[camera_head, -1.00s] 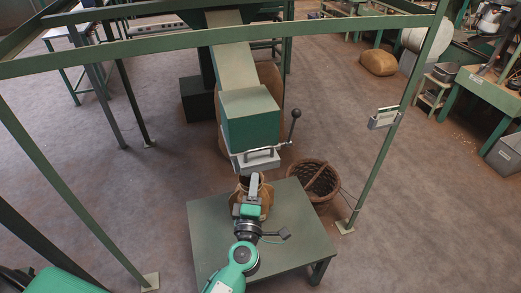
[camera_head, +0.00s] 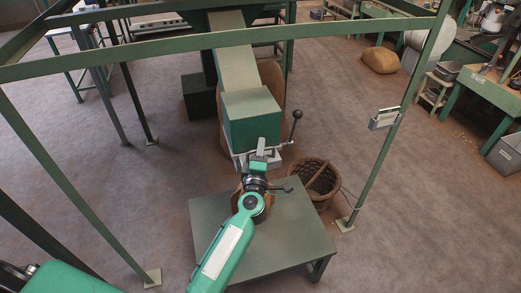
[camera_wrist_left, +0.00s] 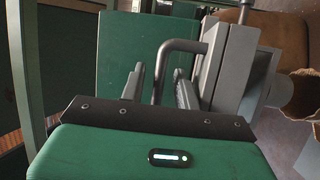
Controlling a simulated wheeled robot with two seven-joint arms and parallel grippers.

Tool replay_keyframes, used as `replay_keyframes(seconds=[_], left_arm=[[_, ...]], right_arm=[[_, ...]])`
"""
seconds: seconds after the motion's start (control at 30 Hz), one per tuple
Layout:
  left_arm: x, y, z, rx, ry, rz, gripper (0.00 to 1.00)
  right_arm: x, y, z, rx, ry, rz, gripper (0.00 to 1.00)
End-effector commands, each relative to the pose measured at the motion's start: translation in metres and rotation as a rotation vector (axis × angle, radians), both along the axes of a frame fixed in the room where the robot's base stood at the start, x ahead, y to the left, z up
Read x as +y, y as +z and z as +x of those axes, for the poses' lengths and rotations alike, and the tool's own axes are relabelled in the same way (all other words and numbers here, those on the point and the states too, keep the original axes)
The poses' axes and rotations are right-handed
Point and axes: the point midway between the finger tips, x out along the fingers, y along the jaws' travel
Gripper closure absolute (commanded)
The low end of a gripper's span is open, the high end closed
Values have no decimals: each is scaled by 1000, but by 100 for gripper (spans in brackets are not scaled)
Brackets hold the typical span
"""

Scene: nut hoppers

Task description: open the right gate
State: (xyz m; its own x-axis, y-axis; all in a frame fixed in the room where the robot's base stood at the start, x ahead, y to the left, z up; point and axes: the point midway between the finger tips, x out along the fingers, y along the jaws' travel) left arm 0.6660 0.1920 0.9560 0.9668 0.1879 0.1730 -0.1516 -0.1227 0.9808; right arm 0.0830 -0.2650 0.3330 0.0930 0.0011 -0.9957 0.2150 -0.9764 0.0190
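The green hopper box (camera_head: 252,122) ends the sloping chute. Its grey metal gate (camera_head: 274,160) is at the near lower face, with a black-knobbed lever (camera_head: 297,116) at its right. My left gripper (camera_head: 260,148) is at the gate front. In the left wrist view the fingers (camera_wrist_left: 160,88) are apart. The gate's bent grey handle (camera_wrist_left: 180,46) comes down between them; contact cannot be told. The gate frame (camera_wrist_left: 233,62) stands just right of the fingers. Whether the gate has shifted cannot be told. My right gripper is not in view.
A tan sack (camera_wrist_left: 302,97) stands below, mostly hidden by my arm in the head view. It is on a grey-green table (camera_head: 290,232). A wicker basket (camera_head: 316,180) sits right of it. A green frame post (camera_head: 385,140) stands farther right.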

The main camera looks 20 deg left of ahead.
Motion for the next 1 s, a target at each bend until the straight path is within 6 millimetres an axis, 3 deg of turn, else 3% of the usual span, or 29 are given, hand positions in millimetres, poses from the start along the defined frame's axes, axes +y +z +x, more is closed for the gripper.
replay_keyframes(seconds=[0.17,0.37,0.67,1.0], left_arm=[[0,0,0,0,0,0,68],[0,0,0,0,0,0,100],[-5,1,-7,1,-1,0,100],[-46,-1,-68,5,-2,-1,100]], right_arm=[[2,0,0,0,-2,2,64],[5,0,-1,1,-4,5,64],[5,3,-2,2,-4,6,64],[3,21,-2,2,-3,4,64]])
